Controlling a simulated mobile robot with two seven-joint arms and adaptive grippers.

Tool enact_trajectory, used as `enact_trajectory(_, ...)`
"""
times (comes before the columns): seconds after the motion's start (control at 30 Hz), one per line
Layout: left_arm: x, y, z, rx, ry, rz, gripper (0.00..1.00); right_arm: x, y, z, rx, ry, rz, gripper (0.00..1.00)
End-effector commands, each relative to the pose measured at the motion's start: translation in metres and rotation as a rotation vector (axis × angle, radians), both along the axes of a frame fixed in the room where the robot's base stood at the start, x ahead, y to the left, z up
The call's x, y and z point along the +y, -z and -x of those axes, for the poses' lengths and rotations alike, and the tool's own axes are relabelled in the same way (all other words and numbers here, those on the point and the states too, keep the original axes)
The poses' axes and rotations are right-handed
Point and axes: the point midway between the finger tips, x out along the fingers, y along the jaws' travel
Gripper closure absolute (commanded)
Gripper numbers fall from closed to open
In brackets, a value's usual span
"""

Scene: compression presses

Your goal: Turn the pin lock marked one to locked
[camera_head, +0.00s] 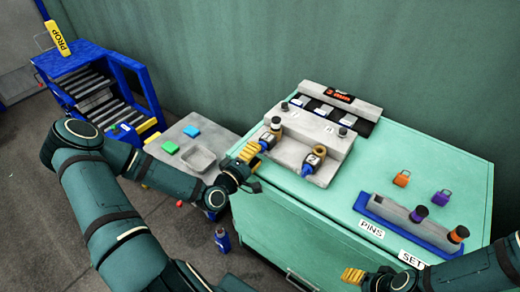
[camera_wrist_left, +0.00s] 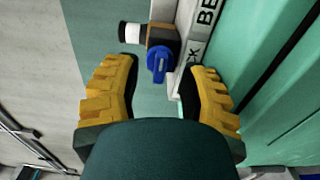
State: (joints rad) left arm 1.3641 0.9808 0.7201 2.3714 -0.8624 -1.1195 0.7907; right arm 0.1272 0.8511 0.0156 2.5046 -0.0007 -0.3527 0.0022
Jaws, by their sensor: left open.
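A grey press block (camera_head: 312,145) on the green cabinet carries two pin locks with blue knobs. The left pin lock (camera_head: 270,138) is closest to my left gripper (camera_head: 250,157). The other pin lock (camera_head: 313,160) sits to its right; I cannot surely read the numbers. In the left wrist view, a blue knob (camera_wrist_left: 160,62) with a dark and white pin (camera_wrist_left: 132,33) lies ahead between my open yellow fingers (camera_wrist_left: 158,95), apart from both.
A grey side table (camera_head: 172,135) and a blue roller stand (camera_head: 105,85) are at the left.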

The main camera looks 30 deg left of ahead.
Motion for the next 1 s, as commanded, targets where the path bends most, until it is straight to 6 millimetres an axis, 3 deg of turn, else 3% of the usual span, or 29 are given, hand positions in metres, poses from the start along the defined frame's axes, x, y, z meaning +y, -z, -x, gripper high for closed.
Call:
enact_trajectory(0.2,0.005,0.001,0.046,0.002,-0.003,-0.001,0.59,0.0,0.0,0.0,0.0,0.0,0.0,0.41)
enact_trajectory(0.4,0.007,0.0,0.077,0.0,-0.001,-0.003,0.59,0.0,0.0,0.0,0.0,0.0,0.0,0.41)
enact_trajectory(0.6,0.007,0.0,0.089,-0.002,0.0,-0.002,0.59,0.0,0.0,0.0,0.0,0.0,0.0,0.41)
enact_trajectory(1.0,0.007,0.0,0.089,-0.003,0.001,-0.002,0.59,0.0,0.0,0.0,0.0,0.0,0.0,0.41)
